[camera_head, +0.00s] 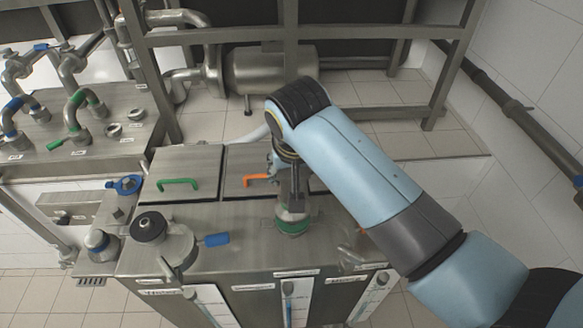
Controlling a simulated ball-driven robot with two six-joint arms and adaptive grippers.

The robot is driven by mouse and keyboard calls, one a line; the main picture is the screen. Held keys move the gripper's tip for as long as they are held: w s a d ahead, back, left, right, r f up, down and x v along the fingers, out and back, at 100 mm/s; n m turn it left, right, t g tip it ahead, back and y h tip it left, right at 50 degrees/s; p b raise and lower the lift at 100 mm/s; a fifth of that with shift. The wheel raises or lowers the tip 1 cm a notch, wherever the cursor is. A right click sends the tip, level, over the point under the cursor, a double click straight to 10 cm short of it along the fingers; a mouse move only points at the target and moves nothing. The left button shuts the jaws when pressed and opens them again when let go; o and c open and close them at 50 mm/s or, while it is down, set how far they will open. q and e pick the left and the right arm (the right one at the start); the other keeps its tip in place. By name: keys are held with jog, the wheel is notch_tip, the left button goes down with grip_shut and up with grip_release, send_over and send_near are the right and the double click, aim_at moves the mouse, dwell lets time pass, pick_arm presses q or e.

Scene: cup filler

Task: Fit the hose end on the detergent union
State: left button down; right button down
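My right arm reaches in from the right and its gripper (294,203) points down over a grey metal fitting with a green ring (293,225) on the tank top. The gripper's dark fingers look narrow and meet the top of the metal there; whether they are closed on it cannot be made out. A short stretch of pale hose (256,134) shows behind my wrist at the tank's back edge. Its end is hidden behind the arm and gripper. I cannot read which union is detergent. My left gripper is not in view.
Lids with a green handle (178,184) and an orange handle (257,179) lie behind the fitting. A pipe panel (70,135) is at far left. A steel frame (300,35) stands behind.

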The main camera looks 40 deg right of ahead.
jog(key=shift+w, duration=0.1)
jog(key=shift+f+b, duration=0.45)
jog(key=shift+f, duration=1)
jog(key=c, duration=0.7)
grip_release()
jog(key=shift+o, duration=0.4)
jog(key=shift+f, duration=0.15)
jog(key=v, duration=0.7)
jog(key=shift+r, duration=0.25)
jog(key=shift+r+p, duration=0.5)
jog(key=shift+r, duration=2.05)
jog(key=shift+s, duration=0.2)
